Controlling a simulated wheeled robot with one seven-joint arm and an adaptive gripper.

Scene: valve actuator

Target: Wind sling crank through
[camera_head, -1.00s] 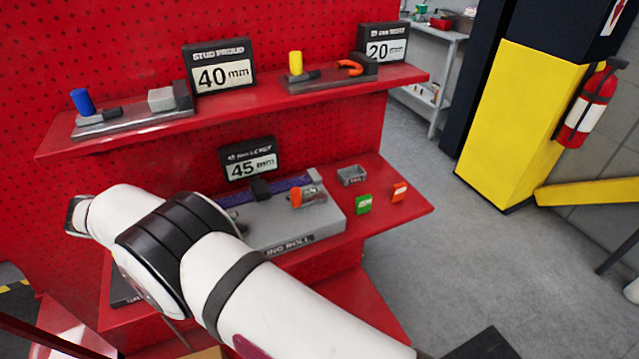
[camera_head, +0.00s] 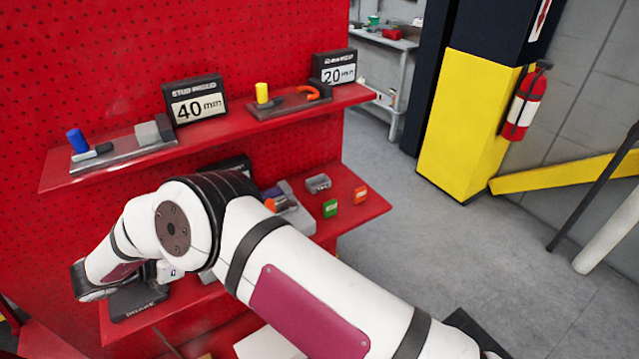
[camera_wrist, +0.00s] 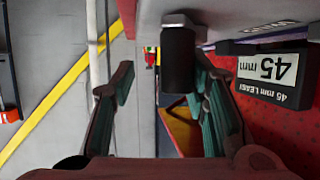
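My gripper (camera_wrist: 158,72) is open in the wrist view, its two dark green fingers spread wide. A dark upright block (camera_wrist: 178,58) on a pale mount lies between or beyond the fingertips, nearer the right finger; I see no grip on it. I cannot tell whether it is the crank handle. The wrist picture is upside down. A purple sling strip (camera_wrist: 238,48) shows beside the 45 mm sign (camera_wrist: 272,70). In the head view my arm hides most of the sling roll fixture; its orange part (camera_head: 280,202) shows. My gripper's fingers are hidden there.
The upper red shelf (camera_head: 215,132) holds the 40 mm sign (camera_head: 196,99), the 20 mm sign (camera_head: 334,67) and two fixtures. Floor (camera_head: 450,270) is clear at right.

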